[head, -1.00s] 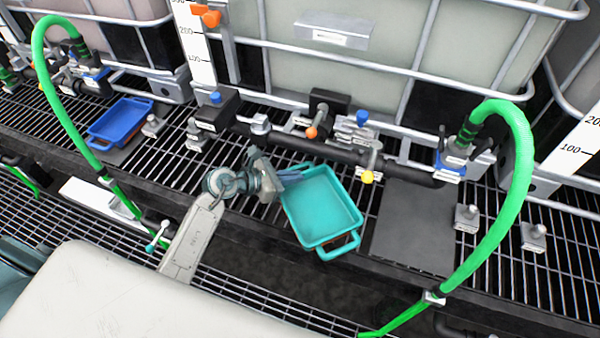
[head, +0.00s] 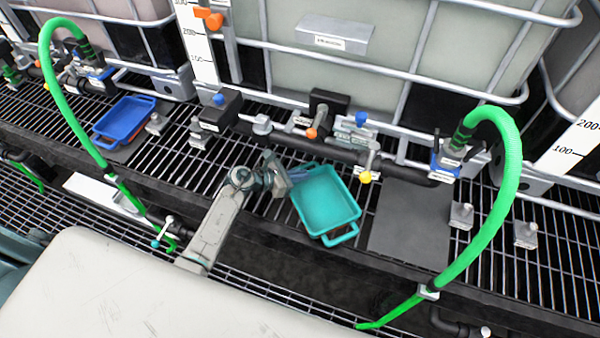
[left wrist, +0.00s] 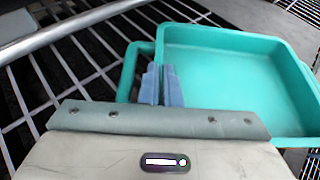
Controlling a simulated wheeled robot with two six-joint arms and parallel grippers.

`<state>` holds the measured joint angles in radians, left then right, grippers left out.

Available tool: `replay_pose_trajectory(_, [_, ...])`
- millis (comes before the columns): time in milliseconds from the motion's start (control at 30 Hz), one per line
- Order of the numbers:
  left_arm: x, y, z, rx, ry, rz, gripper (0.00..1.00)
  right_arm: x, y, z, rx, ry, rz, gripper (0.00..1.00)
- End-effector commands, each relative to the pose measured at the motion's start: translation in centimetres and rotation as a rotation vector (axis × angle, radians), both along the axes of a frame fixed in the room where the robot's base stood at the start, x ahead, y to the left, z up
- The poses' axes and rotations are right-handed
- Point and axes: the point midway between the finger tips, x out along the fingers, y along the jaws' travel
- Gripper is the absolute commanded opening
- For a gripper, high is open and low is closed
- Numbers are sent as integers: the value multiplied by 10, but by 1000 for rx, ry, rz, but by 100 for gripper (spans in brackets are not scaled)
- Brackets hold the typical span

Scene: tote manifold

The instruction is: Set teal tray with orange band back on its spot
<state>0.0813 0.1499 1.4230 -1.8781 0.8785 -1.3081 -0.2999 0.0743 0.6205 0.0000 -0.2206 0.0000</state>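The teal tray (head: 326,202) is empty, with a handle at its near end; it also fills the upper right of the left wrist view (left wrist: 240,85). No orange band shows on the sides I can see. My left gripper (head: 290,176) is at the tray's left side. In the left wrist view its blue-grey fingers (left wrist: 162,86) sit close together on the tray's left wall, beside a handle loop, and appear closed on it. The tray seems held over the grating; its height is unclear. A bare dark grey mat (head: 410,222) lies to its right. My right gripper is out of view.
A green hose (head: 508,190) arches right of the mat. A blue tray (head: 124,119) sits on another mat at left.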

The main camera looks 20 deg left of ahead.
Motion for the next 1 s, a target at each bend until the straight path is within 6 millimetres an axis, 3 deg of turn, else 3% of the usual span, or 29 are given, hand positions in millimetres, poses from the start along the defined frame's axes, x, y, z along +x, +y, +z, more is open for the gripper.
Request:
replay_pose_trajectory(233, [0, 0, -3, -1, -1, 0, 0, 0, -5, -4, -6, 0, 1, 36])
replay_pose_trajectory(367, [0, 0, -2, 1, -1, 0, 25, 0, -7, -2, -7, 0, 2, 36])
replay_pose_trajectory(733, [-1, 1, 2, 1, -1, 0, 25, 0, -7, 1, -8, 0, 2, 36])
replay_pose_trajectory(1000, [-33, 37, 16, 6, -2, -1, 25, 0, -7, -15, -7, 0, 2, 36])
